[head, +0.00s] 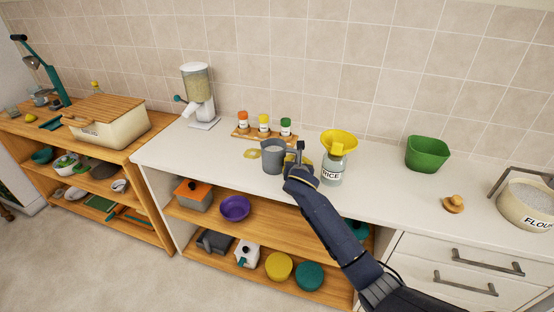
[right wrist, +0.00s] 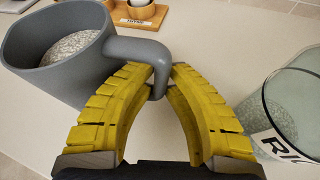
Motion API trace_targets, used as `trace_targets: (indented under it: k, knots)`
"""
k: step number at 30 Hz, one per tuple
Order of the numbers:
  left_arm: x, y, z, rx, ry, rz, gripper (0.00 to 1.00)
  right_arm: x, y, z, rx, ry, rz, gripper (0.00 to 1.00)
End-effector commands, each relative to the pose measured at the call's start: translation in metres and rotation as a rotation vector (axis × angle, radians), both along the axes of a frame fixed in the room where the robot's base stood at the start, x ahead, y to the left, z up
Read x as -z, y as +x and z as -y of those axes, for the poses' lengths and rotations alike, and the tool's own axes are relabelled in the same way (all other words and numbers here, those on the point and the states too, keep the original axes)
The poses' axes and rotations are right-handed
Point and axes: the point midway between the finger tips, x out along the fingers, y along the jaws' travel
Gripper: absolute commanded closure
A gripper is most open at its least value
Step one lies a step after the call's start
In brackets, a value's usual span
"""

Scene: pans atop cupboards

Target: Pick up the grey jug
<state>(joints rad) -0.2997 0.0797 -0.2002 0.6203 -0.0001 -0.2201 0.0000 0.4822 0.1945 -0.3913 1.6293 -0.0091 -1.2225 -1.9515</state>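The grey jug (head: 272,158) is upright at the counter's middle, with pale grainy contents inside. It also shows at the upper left of the right wrist view (right wrist: 62,62), its handle reaching right. My right gripper (right wrist: 165,72) has yellow fingers whose tips close together on the handle, one on each side. In the head view the right gripper (head: 299,160) is just right of the jug, partly hidden by its own wrist. I cannot tell whether the jug's base touches the counter. My left gripper is not in view.
A glass rice jar (head: 332,172) with a yellow funnel (head: 340,140) stands close right of my right gripper. A spice rack (head: 262,133) is behind the jug. A green tub (head: 427,154) and flour pot (head: 526,208) are farther right.

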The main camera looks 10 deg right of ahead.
Motion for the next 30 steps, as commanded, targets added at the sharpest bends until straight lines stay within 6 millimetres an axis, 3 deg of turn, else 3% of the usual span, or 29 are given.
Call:
trace_targets:
  k: [3,23,30]
  knots:
    - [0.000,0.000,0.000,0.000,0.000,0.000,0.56,0.000,0.000,0.000,0.000,0.000,0.000,1.00]
    - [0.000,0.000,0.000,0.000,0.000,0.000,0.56,-0.002,0.000,0.000,0.000,0.002,0.003,1.00]
    - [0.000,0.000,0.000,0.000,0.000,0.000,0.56,-0.018,0.001,0.000,0.000,0.002,0.006,1.00]
